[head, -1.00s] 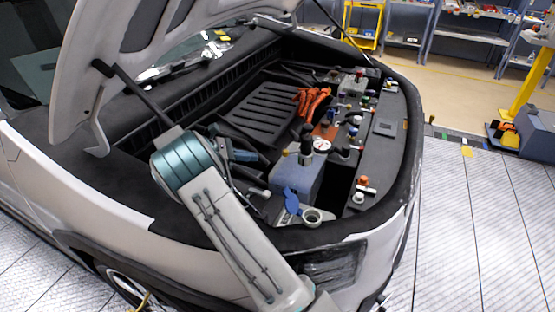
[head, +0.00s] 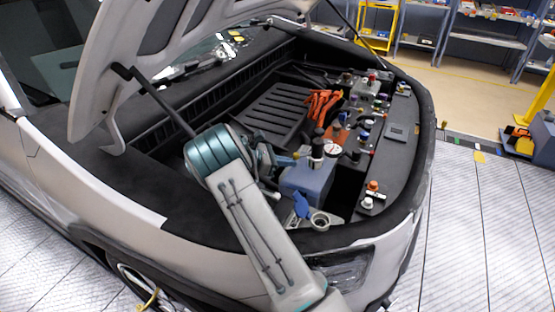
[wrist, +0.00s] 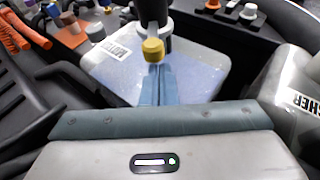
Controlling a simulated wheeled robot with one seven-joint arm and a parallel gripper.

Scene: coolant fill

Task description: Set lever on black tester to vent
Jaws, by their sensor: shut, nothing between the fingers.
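The black tester (head: 317,148) stands upright on top of the blue-grey coolant tank (head: 308,181) in the open front bay of the car. In the wrist view its black body (wrist: 153,12) is cut off by the top edge. A lever with a yellow end (wrist: 153,50) sticks out from it towards my gripper; this yellow end also shows in the head view (head: 297,155). My gripper (wrist: 160,70) is shut and empty. Its fingertips are right at the yellow end, and I cannot tell whether they touch it. Any position markings on the tester are not readable.
A round white gauge (head: 332,149) sits beside the tester. Orange cables (head: 322,104) lie behind. A blue cap (head: 302,206) and an open filler neck (head: 319,221) are in front of the tank. The raised hood (head: 130,60) and its strut stand at the left.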

